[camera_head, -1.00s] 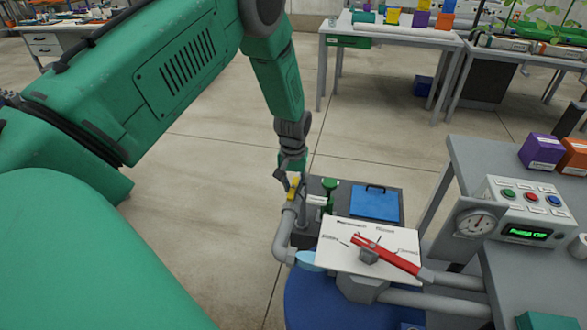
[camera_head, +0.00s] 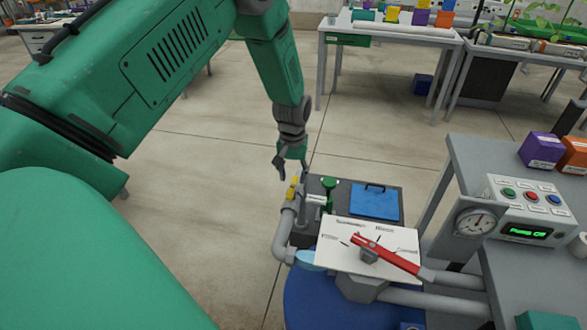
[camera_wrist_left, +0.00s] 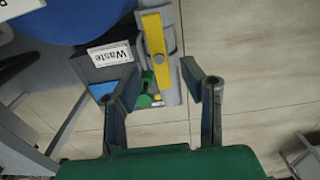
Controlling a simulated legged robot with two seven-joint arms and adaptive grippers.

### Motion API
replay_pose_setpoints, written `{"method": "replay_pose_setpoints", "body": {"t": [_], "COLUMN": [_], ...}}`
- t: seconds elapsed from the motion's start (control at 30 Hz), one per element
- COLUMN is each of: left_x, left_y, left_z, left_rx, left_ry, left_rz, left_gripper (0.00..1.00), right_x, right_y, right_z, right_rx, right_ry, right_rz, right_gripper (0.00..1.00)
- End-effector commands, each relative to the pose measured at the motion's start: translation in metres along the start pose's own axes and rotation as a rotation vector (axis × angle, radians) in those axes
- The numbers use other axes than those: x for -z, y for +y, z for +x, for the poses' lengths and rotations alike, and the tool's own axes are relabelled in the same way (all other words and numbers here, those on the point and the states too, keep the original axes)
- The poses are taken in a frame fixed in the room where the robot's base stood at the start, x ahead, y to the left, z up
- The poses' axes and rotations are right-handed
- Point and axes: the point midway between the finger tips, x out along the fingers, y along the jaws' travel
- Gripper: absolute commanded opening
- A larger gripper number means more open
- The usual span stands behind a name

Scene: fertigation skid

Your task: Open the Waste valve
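The Waste valve's yellow lever (camera_head: 292,188) sits on a grey pipe at the left of the skid. In the left wrist view the lever (camera_wrist_left: 156,50) lies roughly along the pipe, slightly tilted, beside a white "Waste" label (camera_wrist_left: 109,54). My left gripper (camera_head: 291,168) is just beyond the lever in the head view. In the wrist view its two fingers (camera_wrist_left: 160,85) are spread apart, one on either side of the lever's near end. I see no clear contact with the lever. My right gripper is not in view.
A white panel (camera_head: 335,258) with a red lever (camera_head: 388,255) stands right of the valve, above a blue drum (camera_head: 320,305). A green-handled part (camera_head: 328,187) and a blue box (camera_head: 375,201) are close by. A control box (camera_head: 527,210) sits on the right bench. Floor on the left is clear.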

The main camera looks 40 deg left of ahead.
Motion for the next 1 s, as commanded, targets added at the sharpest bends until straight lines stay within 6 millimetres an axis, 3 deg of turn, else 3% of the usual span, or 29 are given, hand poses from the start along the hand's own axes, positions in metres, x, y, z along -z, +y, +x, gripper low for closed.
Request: {"method": "replay_pose_setpoints", "body": {"t": [0.2,0.4,1.0], "left_x": [0.003,0.003,0.003], "left_y": [0.001,0.001,0.0], "left_z": [-0.049,-0.076,-0.083], "left_rx": [-0.002,-0.002,-0.002], "left_ry": [0.004,0.001,0.0], "left_rz": [0.001,0.0,0.0], "left_gripper": [0.36,0.36,0.36], "right_x": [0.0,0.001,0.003], "right_y": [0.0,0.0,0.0], "right_z": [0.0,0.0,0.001], "right_rx": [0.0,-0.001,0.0], "right_ry": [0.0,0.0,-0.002], "right_rz": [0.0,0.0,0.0], "right_gripper": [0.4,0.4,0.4]}}
